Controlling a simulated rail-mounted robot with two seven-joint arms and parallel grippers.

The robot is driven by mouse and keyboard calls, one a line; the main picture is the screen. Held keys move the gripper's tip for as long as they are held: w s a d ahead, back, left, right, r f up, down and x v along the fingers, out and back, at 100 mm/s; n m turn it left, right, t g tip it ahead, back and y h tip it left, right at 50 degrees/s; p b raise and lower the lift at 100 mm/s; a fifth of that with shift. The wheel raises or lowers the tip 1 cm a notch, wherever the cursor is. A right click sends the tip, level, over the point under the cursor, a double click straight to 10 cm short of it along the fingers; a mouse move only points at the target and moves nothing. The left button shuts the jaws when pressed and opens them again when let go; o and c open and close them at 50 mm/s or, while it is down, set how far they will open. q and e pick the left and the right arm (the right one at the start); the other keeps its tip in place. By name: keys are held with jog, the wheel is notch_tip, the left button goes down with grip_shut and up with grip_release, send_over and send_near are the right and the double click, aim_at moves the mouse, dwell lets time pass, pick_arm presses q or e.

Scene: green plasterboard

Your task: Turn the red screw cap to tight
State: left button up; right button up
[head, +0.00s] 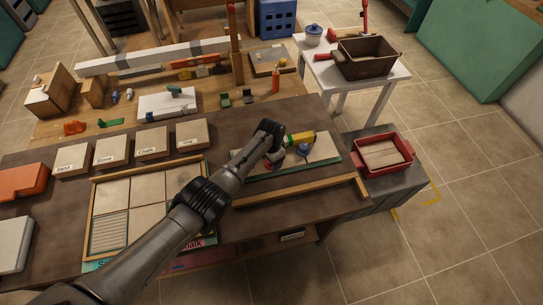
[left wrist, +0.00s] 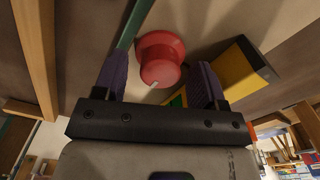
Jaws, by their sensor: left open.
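The red screw cap (left wrist: 162,56) is round with a wider flange and a small white mark on its edge. In the left wrist view it sits between the two purple fingers of my left gripper (left wrist: 160,78), with gaps on both sides. The gripper is open and does not appear to touch the cap. In the head view my left gripper (head: 275,154) is over the pale board (head: 322,151) at the right of the bench and mostly covers the cap. My right gripper is in neither view.
The yellow block (left wrist: 236,72) shows close to the right finger in the wrist view. A wooden strip (head: 300,188) runs along the front. A red tray (head: 384,154) stands to the right.

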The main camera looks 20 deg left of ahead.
pick_arm(q)
notch_tip(320, 180, up, 14)
jog(key=p, duration=0.3)
jog(key=shift+f, duration=0.1)
dwell(0.6)
